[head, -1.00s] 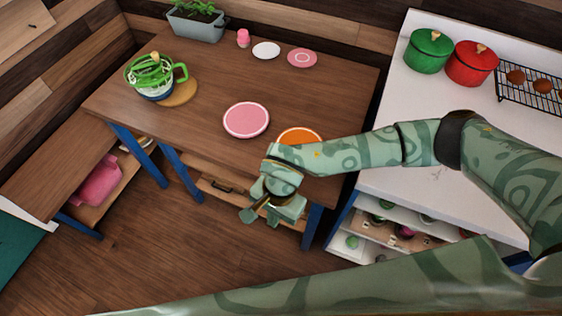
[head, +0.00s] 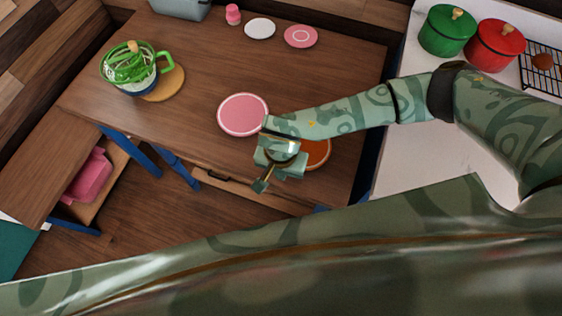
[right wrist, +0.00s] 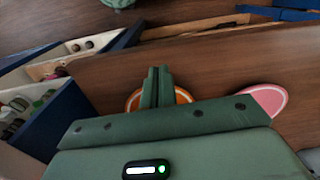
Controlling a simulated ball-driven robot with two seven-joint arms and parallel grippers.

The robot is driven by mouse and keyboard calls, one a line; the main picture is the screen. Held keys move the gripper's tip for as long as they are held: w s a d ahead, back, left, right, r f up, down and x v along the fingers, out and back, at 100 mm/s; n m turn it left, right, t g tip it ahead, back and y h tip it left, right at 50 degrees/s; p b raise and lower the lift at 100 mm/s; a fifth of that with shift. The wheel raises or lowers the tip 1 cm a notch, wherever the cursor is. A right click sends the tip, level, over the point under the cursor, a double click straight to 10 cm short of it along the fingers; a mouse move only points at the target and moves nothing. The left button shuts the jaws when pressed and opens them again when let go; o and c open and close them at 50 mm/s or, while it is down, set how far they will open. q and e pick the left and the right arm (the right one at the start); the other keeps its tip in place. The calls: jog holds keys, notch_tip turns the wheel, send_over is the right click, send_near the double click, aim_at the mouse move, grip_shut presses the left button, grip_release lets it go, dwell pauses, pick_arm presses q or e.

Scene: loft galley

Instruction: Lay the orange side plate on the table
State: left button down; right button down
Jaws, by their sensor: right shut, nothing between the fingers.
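The orange side plate (head: 318,153) lies flat on the wooden table (head: 200,75), near its front right part. My right arm and gripper cover part of it in the head view. My right gripper (head: 264,183) is just left of the plate in that picture, its fingers shut and empty. In the right wrist view, the shut fingers (right wrist: 157,84) stand in front of the orange plate (right wrist: 183,97), which shows on both sides of them. I cannot tell the exact gap between fingers and plate. My left gripper is not in view.
A pink plate (head: 242,115) lies left of the orange one. A white plate (head: 260,28), a pink saucer (head: 300,36) and a pink shaker (head: 233,15) stand farther back. Green (head: 447,31) and red pots (head: 494,45) stand on the white counter.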

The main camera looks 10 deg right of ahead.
notch_tip(320, 180, down, 6)
jog(key=shift+w+f+b, duration=0.1)
jog(key=shift+f+b, duration=0.1)
jog(key=shift+b, duration=0.5)
jog(key=w+d, duration=0.1)
jog(key=w, duration=0.1)
jog(key=shift+w+d, duration=0.35)
jog(key=shift+w+d+r, duration=0.1)
jog(key=shift+w+d, duration=0.1)
jog(key=shift+w, duration=0.15)
jog(key=shift+w, duration=0.1)
jog(key=w+d, duration=0.1)
jog(key=w+d+b, duration=0.1)
jog(key=w, duration=0.1)
